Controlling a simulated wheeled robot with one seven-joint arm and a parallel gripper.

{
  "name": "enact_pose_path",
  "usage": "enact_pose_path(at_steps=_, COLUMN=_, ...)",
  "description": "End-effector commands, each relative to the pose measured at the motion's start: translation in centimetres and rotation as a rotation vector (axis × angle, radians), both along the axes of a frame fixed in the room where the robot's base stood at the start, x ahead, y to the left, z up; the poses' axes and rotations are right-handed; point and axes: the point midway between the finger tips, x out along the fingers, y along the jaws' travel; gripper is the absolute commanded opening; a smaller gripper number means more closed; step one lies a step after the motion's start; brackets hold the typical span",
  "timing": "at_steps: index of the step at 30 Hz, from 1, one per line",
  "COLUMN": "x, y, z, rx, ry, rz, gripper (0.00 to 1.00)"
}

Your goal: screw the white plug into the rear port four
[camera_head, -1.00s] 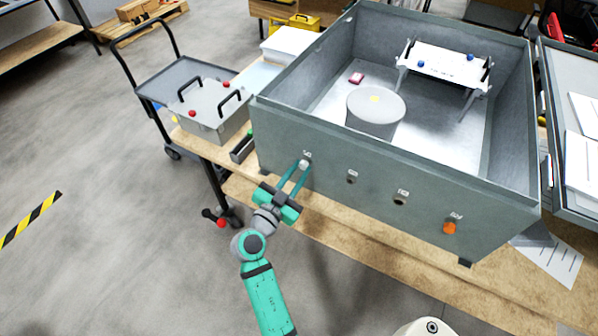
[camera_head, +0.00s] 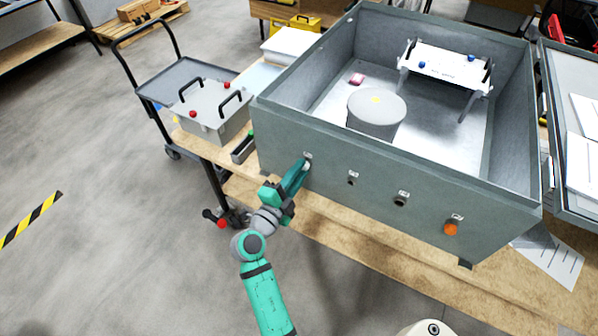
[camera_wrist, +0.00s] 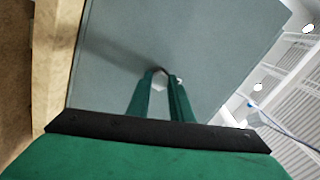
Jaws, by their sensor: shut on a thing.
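The grey analyser case (camera_head: 380,180) stands open on the wooden bench. Its near wall has a row of labelled ports. My gripper (camera_head: 304,166) reaches the leftmost port and is shut on the white plug (camera_wrist: 160,84). The plug shows as a small pale piece between the fingertips in the wrist view, right against the grey wall. The fingers hide most of the plug and the port, so I cannot tell how deep it sits. In the wrist view my gripper (camera_wrist: 160,78) points straight at the wall.
Two dark ports (camera_head: 351,179) and (camera_head: 400,199) and an orange plug (camera_head: 450,229) sit to the right on the same wall. A grey lidded box (camera_head: 213,108) stands left of the case. The floor in front is free.

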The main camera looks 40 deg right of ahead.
Motion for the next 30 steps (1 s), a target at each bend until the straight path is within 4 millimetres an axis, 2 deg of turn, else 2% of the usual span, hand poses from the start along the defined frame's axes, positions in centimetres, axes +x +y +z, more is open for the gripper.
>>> enact_pose_path(at_steps=1, x=0.09, y=0.0, z=0.52, rx=0.004, ry=-0.032, rz=0.002, gripper=0.0)
enact_pose_path(at_steps=14, x=0.15, y=0.01, z=0.53, rx=0.025, ry=-0.086, rz=0.004, gripper=0.0)
enact_pose_path(at_steps=24, x=0.22, y=0.12, z=0.62, rx=0.166, ry=-0.423, rz=0.008, gripper=0.0)
enact_pose_path(at_steps=30, x=0.24, y=0.15, z=0.64, rx=0.222, ry=-0.555, rz=0.008, gripper=0.0)
